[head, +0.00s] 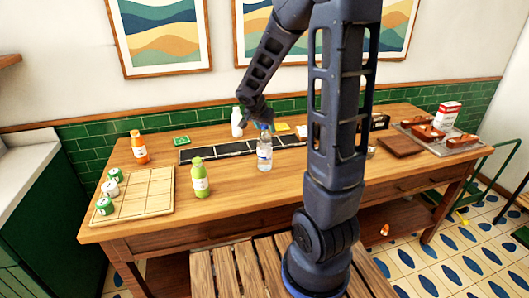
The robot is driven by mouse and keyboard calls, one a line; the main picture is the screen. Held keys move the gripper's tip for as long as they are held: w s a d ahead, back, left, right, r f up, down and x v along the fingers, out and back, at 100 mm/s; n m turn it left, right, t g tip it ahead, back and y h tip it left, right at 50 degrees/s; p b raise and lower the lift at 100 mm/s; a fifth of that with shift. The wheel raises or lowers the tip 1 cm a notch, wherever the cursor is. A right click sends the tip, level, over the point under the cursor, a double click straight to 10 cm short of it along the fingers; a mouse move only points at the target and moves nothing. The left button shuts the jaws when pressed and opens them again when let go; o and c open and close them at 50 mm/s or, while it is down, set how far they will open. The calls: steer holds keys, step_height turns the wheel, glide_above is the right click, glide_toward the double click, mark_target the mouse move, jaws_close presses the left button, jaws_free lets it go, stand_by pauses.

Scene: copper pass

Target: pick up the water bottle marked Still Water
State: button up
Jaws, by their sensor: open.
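A clear water bottle (264,152) with a blue cap stands upright on the wooden table (225,217), at the front edge of a dark segmented strip. Its label is too small to read. My gripper (262,122) is at the bottle's top, pointing down. It is open, and the fingers are small and partly merged with the cap in the picture, so I cannot tell whether they touch it. A white bottle (237,122) stands just behind and to the left of the gripper.
A green bottle (200,178) stands left of the water bottle, and an orange bottle (139,147) farther left. A gridded wooden board (150,190) holds several small cans at its left edge. A brown board (401,146) and a loaded tray (405,127) lie at right.

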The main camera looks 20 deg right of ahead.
steer(key=shift+c, duration=0.2)
jaws_close()
